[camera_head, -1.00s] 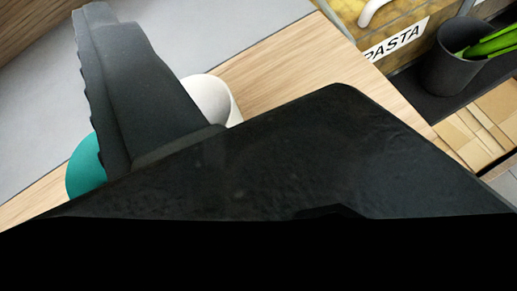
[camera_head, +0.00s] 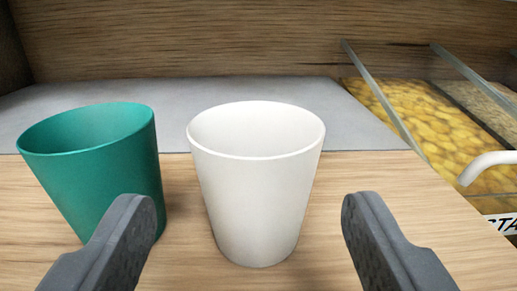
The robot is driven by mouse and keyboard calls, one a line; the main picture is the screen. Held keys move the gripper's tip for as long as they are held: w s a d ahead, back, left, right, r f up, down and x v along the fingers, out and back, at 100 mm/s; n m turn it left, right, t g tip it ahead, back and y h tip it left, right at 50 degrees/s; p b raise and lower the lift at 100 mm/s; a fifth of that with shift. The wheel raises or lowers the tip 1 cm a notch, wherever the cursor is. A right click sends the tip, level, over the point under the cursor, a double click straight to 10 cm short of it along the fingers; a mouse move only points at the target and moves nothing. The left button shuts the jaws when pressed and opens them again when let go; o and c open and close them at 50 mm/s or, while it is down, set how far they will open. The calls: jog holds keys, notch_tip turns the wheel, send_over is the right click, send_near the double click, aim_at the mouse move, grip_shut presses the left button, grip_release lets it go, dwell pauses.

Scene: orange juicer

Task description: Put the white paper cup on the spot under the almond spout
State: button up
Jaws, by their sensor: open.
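The white paper cup (camera_head: 257,205) stands upright on the wooden surface in the middle of the view, its open top facing up. My gripper (camera_head: 252,215) is open, with one dark finger on each side of the cup in the picture. The cup appears a little beyond the fingertips, with a gap to each finger and nothing held. The almond spout and the spot under it are not in view.
A teal cup (camera_head: 105,165) stands close to the left of the white cup, partly behind my left finger. A grey panel (camera_head: 350,115) lies behind the cups, before a wooden wall (camera_head: 200,40). A pasta bin (camera_head: 430,120) with a white handle (camera_head: 485,165) is at the right.

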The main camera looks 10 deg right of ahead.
aim_at(257, 195)
jog(key=shift+w+d+f+b, duration=0.15)
jog(key=shift+w+b, duration=0.2)
jog(key=shift+w, duration=0.55)
jog(key=shift+w+d+r+b, duration=0.1)
jog(key=shift+w+b, duration=0.2)
jog(key=shift+w, duration=0.65)
jog(key=shift+w+d+f+b, duration=0.15)
jog(key=shift+w+b, duration=0.2)
jog(key=shift+w, duration=0.55)
jog(key=shift+w+r, duration=0.2)
jog(key=shift+w, duration=0.25)
jog(key=shift+c, duration=0.3)
jog(key=c, duration=0.7)
jog(key=shift+r, duration=0.1)
